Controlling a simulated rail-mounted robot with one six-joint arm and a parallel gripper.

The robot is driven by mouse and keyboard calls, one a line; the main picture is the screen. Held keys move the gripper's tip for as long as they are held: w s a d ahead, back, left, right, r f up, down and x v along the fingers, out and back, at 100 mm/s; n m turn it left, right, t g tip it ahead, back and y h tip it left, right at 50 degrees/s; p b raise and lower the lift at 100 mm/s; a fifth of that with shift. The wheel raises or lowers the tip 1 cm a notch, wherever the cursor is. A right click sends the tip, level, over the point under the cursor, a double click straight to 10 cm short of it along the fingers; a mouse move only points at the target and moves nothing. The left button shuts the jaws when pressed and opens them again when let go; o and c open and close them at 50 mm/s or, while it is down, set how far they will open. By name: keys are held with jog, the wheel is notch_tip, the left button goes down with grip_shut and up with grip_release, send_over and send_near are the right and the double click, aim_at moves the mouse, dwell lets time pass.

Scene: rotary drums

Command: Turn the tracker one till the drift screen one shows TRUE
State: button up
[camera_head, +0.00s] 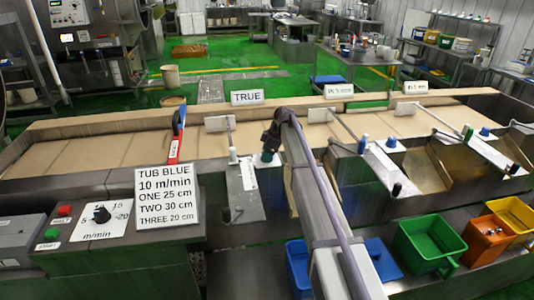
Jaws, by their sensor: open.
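A white screen reading TRUE (247,97) stands on the far rail, left of centre. Two more screens, one (339,90) near the middle and one (416,88) further right, show mm readings; their small digits are hard to read. My gripper (268,146) is at the far end of my arm, above the near edge of the belt. It is open, with its fingers small and dark. A dark green knob (267,157) sits right below it; I cannot tell whether they touch. No label naming tracker one is legible.
A sign (167,207) reads TUB BLUE, 10 m/min and lengths for ONE, TWO and THREE. A black speed dial (102,214) is left of it. Green (428,242) and orange (488,238) tubs stand right.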

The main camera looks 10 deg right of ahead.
jog(key=p+v, duration=1)
jog(key=v, duration=0.1)
jog(key=shift+s+f, duration=0.1)
jog(key=shift+f, duration=0.05)
jog(key=s+a+f+m+h+b, duration=0.1)
jog(key=s+m, duration=0.4)
jog(key=s, duration=0.9)
jog(key=s+a+f+m+h+b, duration=0.1)
jog(key=s+f+m+b, duration=0.3)
jog(key=s, duration=1)
jog(key=s+a+f+m+g+h+b, duration=0.1)
jog(key=s+m, duration=0.5)
jog(key=s, duration=0.9)
notch_tip(320, 180, down, 3)
jog(key=shift+a+f+h+b, duration=0.1)
jog(key=shift+a+h+b, duration=0.45)
jog(key=shift+b, duration=0.4)
